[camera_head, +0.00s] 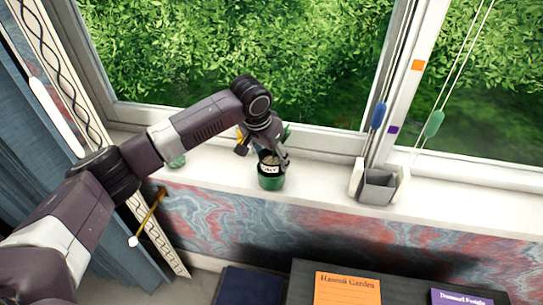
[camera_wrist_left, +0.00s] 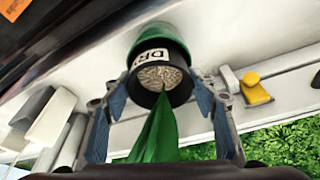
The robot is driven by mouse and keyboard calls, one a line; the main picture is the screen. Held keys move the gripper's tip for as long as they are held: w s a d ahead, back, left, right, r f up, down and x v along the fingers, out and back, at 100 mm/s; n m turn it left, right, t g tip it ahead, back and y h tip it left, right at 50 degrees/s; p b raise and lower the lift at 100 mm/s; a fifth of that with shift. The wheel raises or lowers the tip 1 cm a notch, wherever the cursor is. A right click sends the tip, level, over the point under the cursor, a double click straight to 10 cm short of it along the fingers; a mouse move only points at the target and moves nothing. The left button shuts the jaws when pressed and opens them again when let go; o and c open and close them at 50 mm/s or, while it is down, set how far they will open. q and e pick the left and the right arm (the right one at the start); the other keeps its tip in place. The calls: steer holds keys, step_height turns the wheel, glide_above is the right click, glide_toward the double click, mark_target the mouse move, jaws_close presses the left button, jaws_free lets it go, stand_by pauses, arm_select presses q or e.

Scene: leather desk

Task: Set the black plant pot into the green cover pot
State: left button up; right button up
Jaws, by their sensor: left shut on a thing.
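The black plant pot (camera_head: 268,168), with a white label, stands over the green cover pot (camera_head: 271,183) on the white windowsill. In the left wrist view the black pot (camera_wrist_left: 168,83) shows pale soil and green leaves (camera_wrist_left: 157,132), and the green cover pot (camera_wrist_left: 162,38) shows behind it. The black pot's lower end is hidden by the green pot, so it looks partly inside; I cannot tell how deep it sits. My left gripper (camera_head: 269,155) is shut on the black pot, with a finger on each side in the left wrist view (camera_wrist_left: 160,100). My right gripper is not in view.
A yellow window handle (camera_wrist_left: 256,90) is near the gripper. The sill between pot and box is clear.

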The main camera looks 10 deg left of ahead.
arm_select(q)
steer(key=shift+f, duration=0.1)
steer(key=o, duration=1.9)
steer(key=shift+f, duration=0.1)
steer(key=shift+c, duration=0.2)
steer(key=b+v, duration=0.2)
steer(key=v, duration=1)
steer(key=shift+a, duration=0.1)
